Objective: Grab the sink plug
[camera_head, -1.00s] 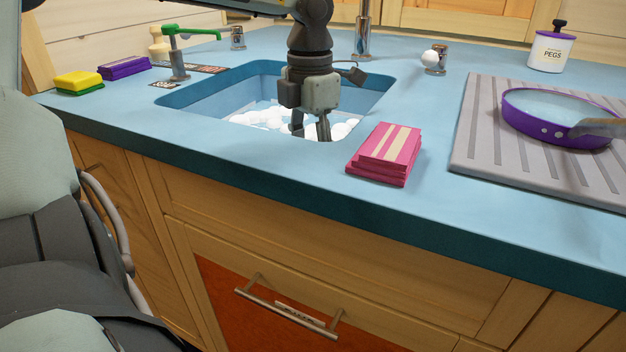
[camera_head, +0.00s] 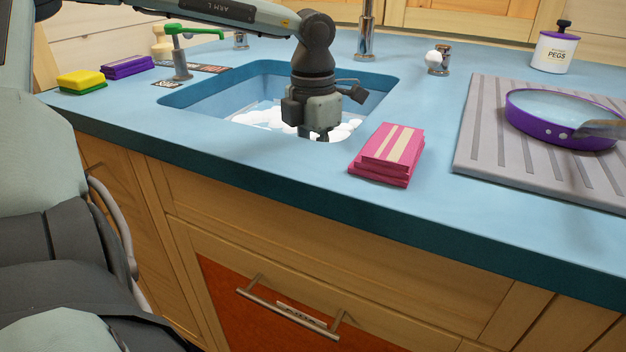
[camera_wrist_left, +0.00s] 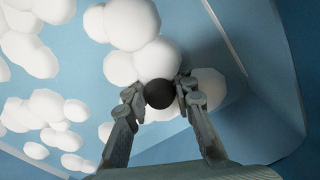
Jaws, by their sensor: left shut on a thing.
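My left gripper (camera_head: 318,134) reaches down into the blue sink basin (camera_head: 205,97), its fingertips hidden in the head view. In the left wrist view the gripper (camera_wrist_left: 160,92) has its two fingers closed on either side of a small black round thing, the sink plug (camera_wrist_left: 159,95). White foam balls (camera_wrist_left: 133,25) lie around and behind the plug, so what is under it is hidden. The plug does not show in the head view. My right gripper is not in view.
Pink stacked sponges or cloths (camera_head: 388,153) lie at the sink's front right. A purple pan (camera_head: 560,127) sits on the grey drainer (camera_head: 480,150). A green-topped dispenser (camera_head: 180,55) and sponges (camera_head: 82,82) stand left. The tap (camera_head: 366,30) rises behind the sink.

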